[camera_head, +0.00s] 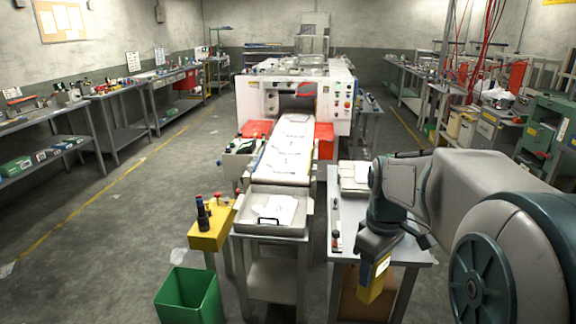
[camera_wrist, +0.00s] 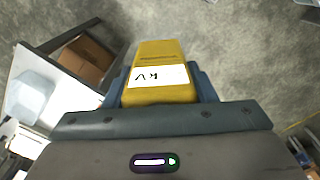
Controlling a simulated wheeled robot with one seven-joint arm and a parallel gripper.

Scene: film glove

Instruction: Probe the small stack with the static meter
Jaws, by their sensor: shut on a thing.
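A small pale stack (camera_head: 355,174) lies on the far end of the side table, beyond my gripper and apart from the meter. Another low pile of white sheets (camera_head: 275,209) lies in the metal tray (camera_head: 262,230) at the conveyor's near end. I cannot tell which pile the task means.
The conveyor (camera_head: 286,150) carries white film pieces from the machine (camera_head: 338,98). A yellow stand (camera_head: 208,240) with dark bottles and a green bin (camera_head: 187,294) are left of the tray. A brown box (camera_wrist: 86,58) is under the side table (camera_head: 342,205). Left floor is open.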

